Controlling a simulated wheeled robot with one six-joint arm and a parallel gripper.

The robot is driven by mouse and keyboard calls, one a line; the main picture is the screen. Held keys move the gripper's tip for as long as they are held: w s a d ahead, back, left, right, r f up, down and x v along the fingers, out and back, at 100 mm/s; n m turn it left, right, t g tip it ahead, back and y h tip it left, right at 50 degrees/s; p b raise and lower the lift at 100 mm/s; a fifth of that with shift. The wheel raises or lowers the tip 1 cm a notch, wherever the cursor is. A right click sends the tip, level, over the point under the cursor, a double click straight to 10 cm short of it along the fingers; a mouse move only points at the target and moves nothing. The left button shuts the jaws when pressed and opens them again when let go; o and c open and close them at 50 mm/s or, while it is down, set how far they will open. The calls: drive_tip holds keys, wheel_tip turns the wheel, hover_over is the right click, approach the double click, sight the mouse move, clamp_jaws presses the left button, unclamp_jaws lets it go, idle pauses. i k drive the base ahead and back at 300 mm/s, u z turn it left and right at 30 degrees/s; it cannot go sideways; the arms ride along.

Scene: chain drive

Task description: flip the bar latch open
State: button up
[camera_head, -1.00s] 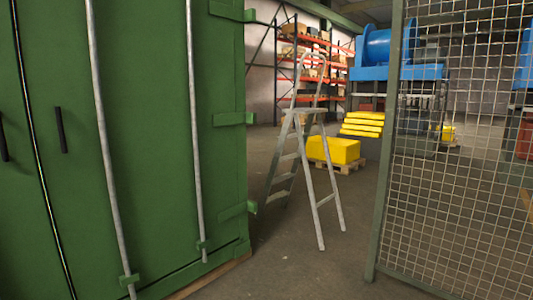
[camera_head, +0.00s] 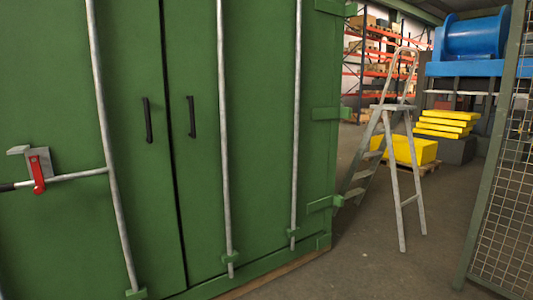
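The bar latch shows at the left of the head view. Its red lever (camera_head: 37,173) hangs down in front of a grey metal bracket (camera_head: 38,155) on the green container door. A grey bar handle (camera_head: 78,175) runs from the vertical lock rod (camera_head: 107,150) leftward behind the red lever, ending in a dark grip (camera_head: 7,187) at the left edge. The bar lies nearly level, and the lever appears to cross it at the bracket. My gripper is not in view.
The green doors (camera_head: 200,60) fill the left and middle, with two black handles and more vertical rods. A stepladder (camera_head: 393,130) stands right of the container. A mesh fence (camera_head: 505,200) is at the right edge. Open floor (camera_head: 370,260) lies between.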

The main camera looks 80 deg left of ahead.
sight(37, 171)
drive_tip(key=u, duration=3.75)
drive_tip(key=i, duration=1.25)
drive_tip(key=u, duration=0.05)
